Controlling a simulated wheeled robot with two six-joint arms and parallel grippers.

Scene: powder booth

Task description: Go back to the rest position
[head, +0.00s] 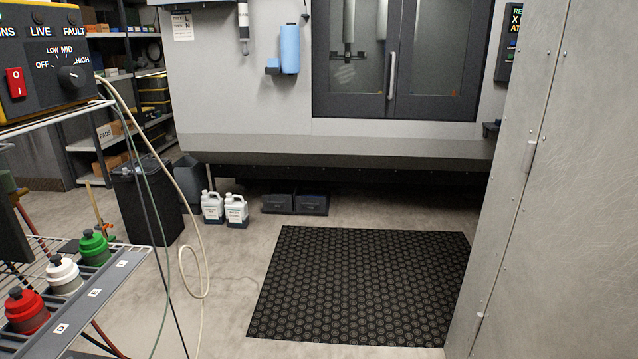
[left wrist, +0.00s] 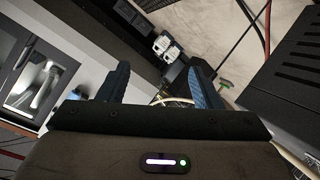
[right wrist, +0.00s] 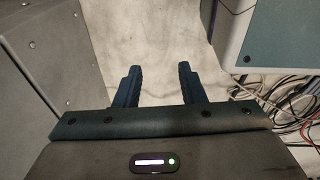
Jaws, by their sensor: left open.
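Neither gripper shows in the head view. In the left wrist view my left gripper (left wrist: 160,82) has its two blue fingers well apart, with nothing between them. In the right wrist view my right gripper (right wrist: 160,80) has its dark fingers apart and empty, over bare concrete floor. A control box (head: 45,50) with a red switch (head: 15,82) and a black knob (head: 72,77) stands at the upper left of the head view.
A wire rack (head: 100,290) at left holds red, white and green-capped bottles. Hoses (head: 185,200) hang beside it. A black mat (head: 365,285) lies on the floor before a large machine (head: 240,100). A metal panel (head: 550,200) closes the right side.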

